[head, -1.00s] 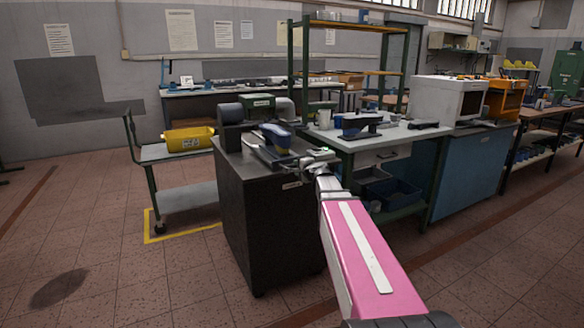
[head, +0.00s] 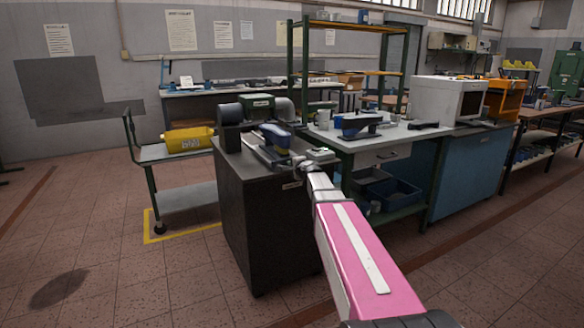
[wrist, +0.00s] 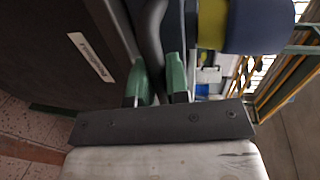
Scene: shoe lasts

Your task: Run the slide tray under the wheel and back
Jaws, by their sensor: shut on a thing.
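The machine with a green housing (head: 258,106) and a dark round wheel part (head: 231,118) stands on the dark cabinet. The slide tray (head: 258,152) is a narrow grey strip in front of it, bearing a blue shoe last (head: 274,135). The last shows in the wrist view (wrist: 262,25), blue beside a yellow-green part. My gripper (head: 298,164) is at the near end of the tray. In the wrist view its green fingertips (wrist: 161,82) are shut on a dark bar (wrist: 150,35), seemingly the tray's handle. Where the wheel meets the last is unclear.
The dark cabinet (head: 262,225) has a white label. A small grey box (head: 321,154) sits just right of my gripper. A workbench (head: 405,132) stands to the right, with a dark blue device (head: 360,127) on it. A trolley with a yellow cylinder (head: 188,138) is at the left.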

